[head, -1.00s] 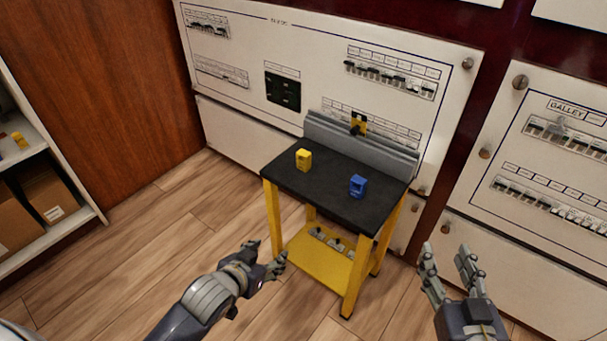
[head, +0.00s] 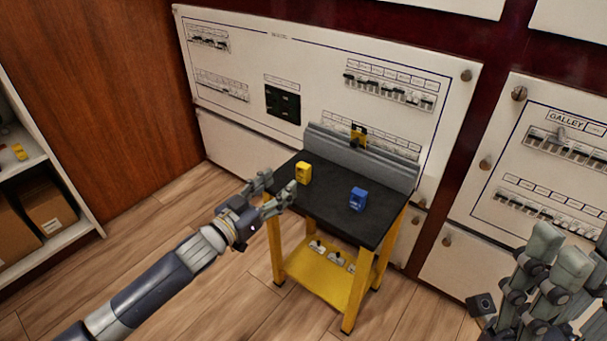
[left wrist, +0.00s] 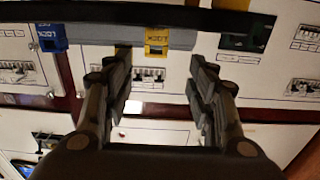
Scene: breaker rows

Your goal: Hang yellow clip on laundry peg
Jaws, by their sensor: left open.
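The yellow clip (head: 303,172), a small block-like piece, stands on the black top of the cart (head: 330,198), near its left edge. It also shows in the left wrist view (left wrist: 157,42), between and beyond my fingers. My left gripper (head: 281,182) is open and empty, just left of the clip at the cart's left edge, its fingers pointing towards it. My right gripper (head: 560,255) is at the lower right, partly cut off, away from the cart; its opening is unclear. I cannot make out a label reading laundry, so I cannot tell which peg is meant.
A blue clip (head: 358,199) stands right of the yellow one. A grey rail (head: 365,160) with a yellow-and-black piece (head: 358,135) runs along the cart's back. Breaker panels (head: 250,55) with round knobs stand behind, one labelled GALLEY (head: 566,118). A shelf (head: 75,238) is at left.

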